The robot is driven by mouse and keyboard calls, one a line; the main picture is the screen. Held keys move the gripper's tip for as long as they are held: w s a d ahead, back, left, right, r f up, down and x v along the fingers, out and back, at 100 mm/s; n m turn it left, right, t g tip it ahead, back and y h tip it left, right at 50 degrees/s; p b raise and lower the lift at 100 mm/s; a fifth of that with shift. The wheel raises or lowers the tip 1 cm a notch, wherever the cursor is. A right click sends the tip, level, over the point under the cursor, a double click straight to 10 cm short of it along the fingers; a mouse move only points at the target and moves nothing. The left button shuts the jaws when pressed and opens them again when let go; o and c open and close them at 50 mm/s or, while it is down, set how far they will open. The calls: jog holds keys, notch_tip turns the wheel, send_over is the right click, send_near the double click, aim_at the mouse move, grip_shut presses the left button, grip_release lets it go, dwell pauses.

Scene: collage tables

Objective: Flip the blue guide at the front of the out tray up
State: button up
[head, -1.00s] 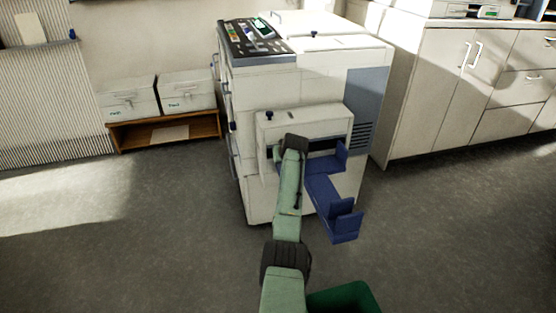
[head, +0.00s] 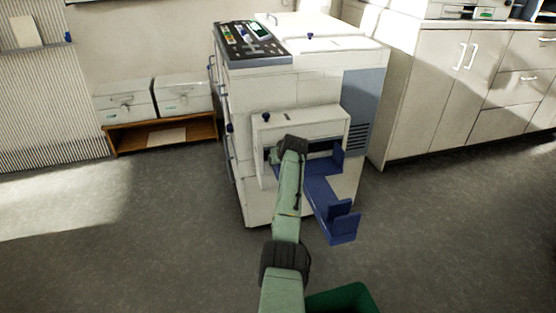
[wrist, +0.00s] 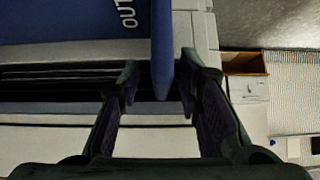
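The blue out tray (head: 322,190) sticks out from the front of the white copier in the head view. At its near end are blue upright tabs (head: 342,222), and another blue guide (head: 339,157) stands at its right rear. In the wrist view the tray's blue surface (wrist: 75,20) with the letters "OUT" fills the upper left. My gripper (wrist: 160,82) is open, its two fingers on either side of a thin blue guide (wrist: 162,45) seen edge-on, with gaps on both sides. I cannot tell which guide this is.
The white copier (head: 275,90) stands just beyond the tray. A low wooden shelf (head: 165,133) with two white boxes is at the left, and white cabinets (head: 430,90) are at the right. A green bin (head: 345,298) is near the bottom. The grey floor right of the tray is clear.

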jog(key=shift+r, duration=0.1)
jog(key=v, duration=1.2)
